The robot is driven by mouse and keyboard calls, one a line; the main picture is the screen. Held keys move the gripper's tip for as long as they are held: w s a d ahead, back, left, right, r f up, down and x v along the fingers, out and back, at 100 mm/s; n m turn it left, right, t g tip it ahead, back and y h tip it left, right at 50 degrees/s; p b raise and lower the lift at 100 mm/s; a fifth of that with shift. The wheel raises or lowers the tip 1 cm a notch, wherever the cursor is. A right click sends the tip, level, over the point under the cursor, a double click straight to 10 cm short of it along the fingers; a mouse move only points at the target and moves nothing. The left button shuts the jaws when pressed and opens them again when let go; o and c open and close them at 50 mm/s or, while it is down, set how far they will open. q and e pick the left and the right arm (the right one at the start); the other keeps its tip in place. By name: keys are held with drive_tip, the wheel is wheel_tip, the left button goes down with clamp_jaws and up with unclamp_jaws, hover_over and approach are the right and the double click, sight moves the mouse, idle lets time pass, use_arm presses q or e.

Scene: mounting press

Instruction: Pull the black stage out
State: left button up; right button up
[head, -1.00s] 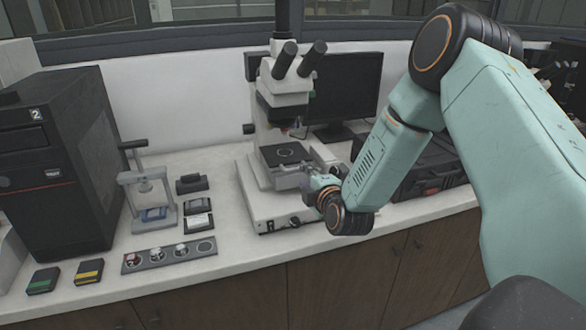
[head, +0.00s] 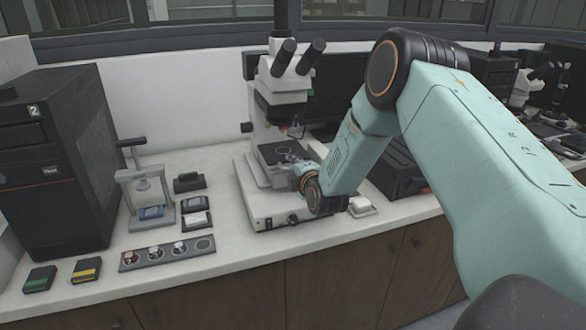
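The black stage (head: 272,150) is a flat dark plate with a pale ring on it, on the white microscope (head: 262,208) below its objectives. My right gripper (head: 288,163) is at the stage's front right edge, overlapping part of it in the head view. Its fingers are small and blend with the grey parts there, so I cannot tell whether they are open, shut or touching the stage. My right wrist hides the right part of the microscope base. My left gripper is not in view.
A small hand press (head: 168,212) with a blue piece stands left of the microscope. A grey strip (head: 146,260) with several round wells lies in front of it. A black computer tower (head: 45,170) stands at the far left. A black case (head: 398,172) is behind my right arm.

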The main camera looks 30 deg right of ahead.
drive_tip(key=shift+d+f, duration=0.1)
drive_tip(key=shift+d, duration=0.15)
drive_tip(key=shift+w+a, duration=0.1)
drive_tip(key=shift+a, duration=0.2)
drive_tip(key=c, duration=0.4)
drive_tip(key=shift+d, duration=0.2)
clamp_jaws()
